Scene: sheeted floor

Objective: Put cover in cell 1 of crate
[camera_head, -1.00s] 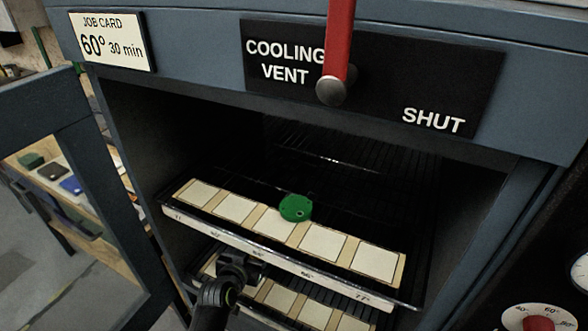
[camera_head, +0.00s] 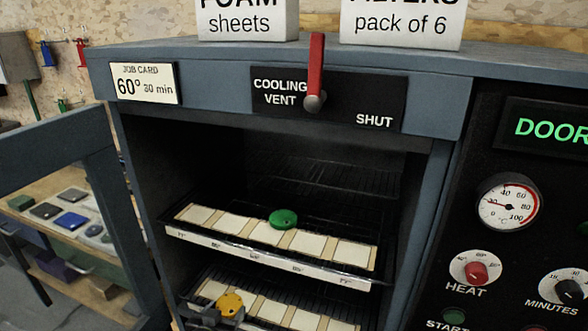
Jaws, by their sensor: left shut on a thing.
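My left gripper (camera_head: 214,314) is low in the head view, in front of the lower rack of the open oven. It is shut on a small yellow round piece (camera_head: 232,302) with dark holes, seen against the lower rack's front. A green round piece (camera_head: 283,219) rests on the upper rack (camera_head: 262,262), on its row of pale pads. I cannot tell from its look alone which round piece is the cover. No crate with a cell 1 can be picked out. My right gripper is not in view.
The oven door (camera_head: 62,150) stands open at the left. Behind it a wooden shelf (camera_head: 60,222) holds several small coloured items. A red vent lever (camera_head: 316,70) is at the top, pointing to SHUT's left. A control panel with a dial (camera_head: 509,201) and knobs is at the right.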

